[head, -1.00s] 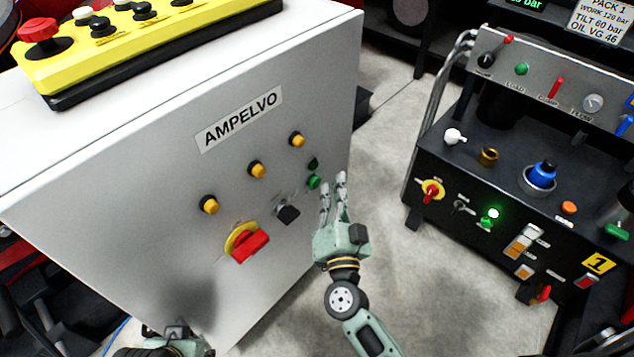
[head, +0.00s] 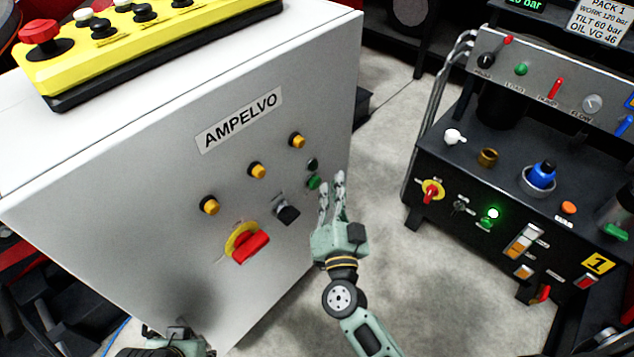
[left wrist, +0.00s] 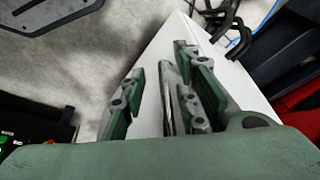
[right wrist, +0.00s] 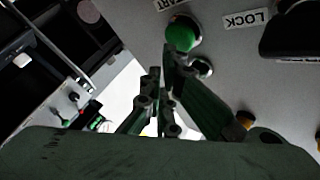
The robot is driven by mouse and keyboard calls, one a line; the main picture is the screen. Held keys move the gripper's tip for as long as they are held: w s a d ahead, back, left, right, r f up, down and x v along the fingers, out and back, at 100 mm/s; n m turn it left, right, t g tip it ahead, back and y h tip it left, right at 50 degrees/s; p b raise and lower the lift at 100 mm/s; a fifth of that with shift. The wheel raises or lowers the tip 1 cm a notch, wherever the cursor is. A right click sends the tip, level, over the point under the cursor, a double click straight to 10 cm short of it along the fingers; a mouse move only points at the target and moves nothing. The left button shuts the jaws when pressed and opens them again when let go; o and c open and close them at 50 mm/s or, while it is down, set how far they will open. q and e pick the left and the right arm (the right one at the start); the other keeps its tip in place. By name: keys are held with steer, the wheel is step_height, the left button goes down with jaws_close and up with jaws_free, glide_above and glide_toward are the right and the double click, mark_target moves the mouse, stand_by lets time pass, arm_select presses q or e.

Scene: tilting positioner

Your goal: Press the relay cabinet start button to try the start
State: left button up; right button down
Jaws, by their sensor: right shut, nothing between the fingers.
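The grey cabinet (head: 150,165) labelled AMPELVO fills the left of the head view. Its green button (head: 313,182) is near the panel's right edge; in the right wrist view the green button (right wrist: 182,34) sits beside a partly cut-off label ending in "ART". My right gripper (head: 331,182) is shut and empty, its fingertips just right of the button in the head view. In the right wrist view the fingertips (right wrist: 162,74) point close to the button's lower edge; I cannot tell whether they touch. My left gripper (left wrist: 155,75) is open and empty beside a white cabinet surface.
The panel also has a small dark round fitting (head: 312,164), several yellow pieces (head: 257,171), a black selector (head: 288,214) and a red-yellow rotary switch (head: 247,243). A yellow pendant (head: 130,45) lies on top. A black hydraulic console (head: 460,165) stands right, across clear floor.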

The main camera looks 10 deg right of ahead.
arm_select(q)
steer(key=shift+f, duration=0.65)
arm_select(e)
steer(key=shift+w+a, duration=0.15)
